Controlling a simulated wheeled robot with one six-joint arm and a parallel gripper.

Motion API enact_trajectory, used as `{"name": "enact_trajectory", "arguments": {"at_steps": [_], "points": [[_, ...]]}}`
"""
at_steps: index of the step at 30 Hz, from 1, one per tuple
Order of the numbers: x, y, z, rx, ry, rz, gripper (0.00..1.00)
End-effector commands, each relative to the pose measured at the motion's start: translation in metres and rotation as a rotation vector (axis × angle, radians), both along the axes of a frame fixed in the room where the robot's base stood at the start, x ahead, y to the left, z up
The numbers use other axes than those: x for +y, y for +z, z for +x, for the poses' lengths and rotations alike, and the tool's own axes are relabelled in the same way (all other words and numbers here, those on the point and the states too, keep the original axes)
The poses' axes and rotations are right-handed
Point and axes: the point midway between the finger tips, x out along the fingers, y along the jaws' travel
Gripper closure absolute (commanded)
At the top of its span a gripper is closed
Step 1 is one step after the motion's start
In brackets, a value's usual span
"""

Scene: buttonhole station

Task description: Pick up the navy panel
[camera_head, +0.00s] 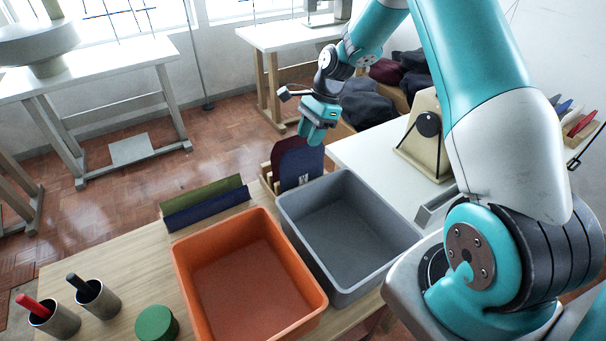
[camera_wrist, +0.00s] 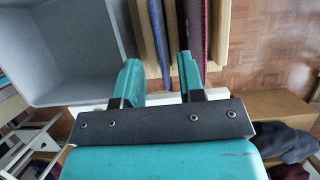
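A navy panel (camera_head: 300,168) stands upright in a small wooden rack (camera_head: 267,180) at the back of the table, with a maroon panel (camera_head: 289,146) close behind it. My gripper (camera_head: 316,138) is above the rack, near the top right of the panels, pointing down. In the wrist view my gripper (camera_wrist: 159,80) is open. The thin top edge of the navy panel (camera_wrist: 158,38) runs between the two fingers, apart from both as far as I can tell. The maroon panel (camera_wrist: 202,35) lies to the right, beyond the right finger. The panels' lower parts are hidden by the rack.
A grey bin (camera_head: 345,230) stands just in front of the rack, an orange bin (camera_head: 250,280) left of it. Two metal cups (camera_head: 98,300) and a green round object (camera_head: 156,324) are front left.

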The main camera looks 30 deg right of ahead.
Motion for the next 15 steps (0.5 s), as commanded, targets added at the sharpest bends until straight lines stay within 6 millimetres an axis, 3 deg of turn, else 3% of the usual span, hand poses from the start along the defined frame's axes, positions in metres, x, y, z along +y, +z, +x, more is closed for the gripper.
{"name": "enact_trajectory", "arguments": {"at_steps": [5,15], "points": [[0.007,-0.009,0.0,0.001,0.002,0.001,0.64],[0.028,-0.048,-0.001,0.001,0.001,0.001,0.64]]}}
